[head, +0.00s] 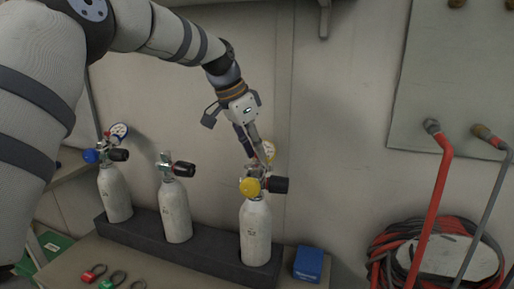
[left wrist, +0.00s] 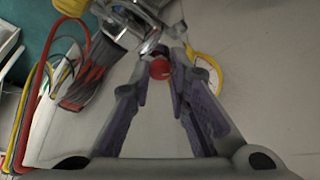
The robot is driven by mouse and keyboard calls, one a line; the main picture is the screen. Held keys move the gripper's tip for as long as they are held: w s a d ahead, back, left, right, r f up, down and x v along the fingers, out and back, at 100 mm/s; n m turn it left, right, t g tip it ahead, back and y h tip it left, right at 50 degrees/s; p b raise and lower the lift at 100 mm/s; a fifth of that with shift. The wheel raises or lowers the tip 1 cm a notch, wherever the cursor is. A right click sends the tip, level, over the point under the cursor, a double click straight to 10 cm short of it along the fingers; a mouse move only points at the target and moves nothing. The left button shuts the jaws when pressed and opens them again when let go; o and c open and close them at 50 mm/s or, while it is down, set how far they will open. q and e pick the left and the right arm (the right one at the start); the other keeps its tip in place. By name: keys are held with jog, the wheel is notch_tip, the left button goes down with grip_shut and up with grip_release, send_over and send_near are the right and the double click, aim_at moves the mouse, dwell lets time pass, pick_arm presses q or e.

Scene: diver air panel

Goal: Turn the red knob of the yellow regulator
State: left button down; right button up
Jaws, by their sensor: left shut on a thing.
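The yellow regulator (head: 250,186) is on the rightmost grey cylinder (head: 256,232), with a black handwheel (head: 278,185) on its right and a yellow-rimmed gauge (head: 264,151) behind. My left gripper (head: 258,160) reaches down to it from above. In the left wrist view, the red knob (left wrist: 160,68) sits between the fingertips of my left gripper (left wrist: 161,75), which are shut on it. The metal valve body (left wrist: 145,38) is just beyond the knob. In the head view the knob is mostly hidden by the fingers. My right gripper is not in view.
Two more cylinders, one with a blue-capped regulator (head: 91,156), stand to the left in a dark rack (head: 210,255). A blue box (head: 308,263) lies right of the rack. Red and grey hoses (head: 437,190) hang at the right.

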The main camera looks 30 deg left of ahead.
pick_arm(q)
jog(key=m, duration=0.2)
jog(key=shift+w+a+f+m+g+h+b, duration=0.15)
jog(key=shift+f+m+g+h+b, duration=0.15)
jog(key=shift+m+g+h+b, duration=0.1)
jog(key=m+b, duration=0.1)
jog(key=m, duration=0.1)
jog(key=shift+w+f+m+g+h, duration=0.1)
jog(key=shift+m+g+h, duration=0.2)
jog(key=shift+g, duration=0.1)
jog(key=m+g+b, duration=0.1)
jog(key=m, duration=0.2)
jog(key=shift+h, duration=0.3)
jog(key=shift+r+m+b, duration=0.2)
jog(key=shift+m+b, duration=0.35)
jog(key=shift+m, duration=0.15)
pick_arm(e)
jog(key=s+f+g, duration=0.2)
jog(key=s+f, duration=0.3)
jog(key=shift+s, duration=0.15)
pick_arm(q)
jog(key=shift+r+g, duration=0.1)
jog(key=shift+g, duration=0.2)
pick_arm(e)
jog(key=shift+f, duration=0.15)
pick_arm(q)
jog(key=c, duration=1.5)
grip_release()
jog(key=shift+r, duration=0.15)
